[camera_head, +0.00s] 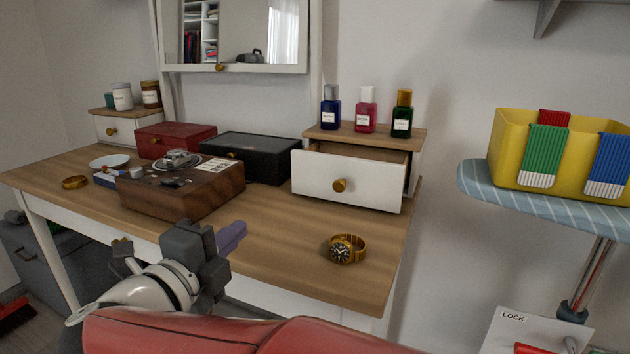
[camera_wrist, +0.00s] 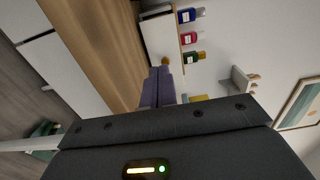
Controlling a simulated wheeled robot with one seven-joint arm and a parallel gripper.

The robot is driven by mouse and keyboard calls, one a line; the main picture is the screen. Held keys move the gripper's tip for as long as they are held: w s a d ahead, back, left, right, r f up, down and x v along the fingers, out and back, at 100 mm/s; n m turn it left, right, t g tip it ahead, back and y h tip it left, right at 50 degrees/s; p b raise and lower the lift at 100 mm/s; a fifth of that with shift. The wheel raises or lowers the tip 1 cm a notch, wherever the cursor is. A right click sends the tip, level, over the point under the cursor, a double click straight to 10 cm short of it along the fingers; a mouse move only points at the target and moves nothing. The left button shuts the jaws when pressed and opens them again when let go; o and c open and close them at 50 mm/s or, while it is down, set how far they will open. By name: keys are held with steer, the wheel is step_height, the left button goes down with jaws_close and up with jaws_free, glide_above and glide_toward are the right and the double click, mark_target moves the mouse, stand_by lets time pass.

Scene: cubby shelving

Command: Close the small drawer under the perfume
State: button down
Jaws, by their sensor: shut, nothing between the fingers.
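The small white drawer (camera_head: 347,181) with a round gold knob (camera_head: 340,185) is pulled out of its wooden-topped box at the right end of the dressing table. Blue (camera_head: 330,108), pink (camera_head: 366,110) and green (camera_head: 402,114) perfume bottles stand on top of that box. My gripper (camera_head: 232,236) is shut and empty, in front of the table's front edge, left of and nearer than the drawer. In the wrist view my purple fingertips (camera_wrist: 158,85) are together, with the drawer front (camera_wrist: 160,37) beyond them.
A gold watch (camera_head: 345,249) lies on the tabletop (camera_head: 290,235) in front of the drawer. A yellow bin (camera_head: 509,137) sits on an ironing board (camera_head: 476,187) at right.

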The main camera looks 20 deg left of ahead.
mark_target(305, 174)
steer(key=w, duration=0.7)
steer(key=w+d+p, duration=0.1)
steer(key=w, duration=0.6)
steer(key=w+p, duration=0.1)
steer(key=w, duration=0.7)
steer(key=shift+d, duration=0.35)
steer(key=w, duration=0.3)
steer(key=w+p, duration=0.1)
steer(key=w, duration=0.2)
steer(key=w+p, duration=0.1)
steer(key=w, duration=0.3)
steer(key=shift+w+d+r, duration=0.1)
steer(key=shift+d, duration=0.3)
steer(key=shift+r, duration=0.15)
steer(key=shift+d, duration=0.15)
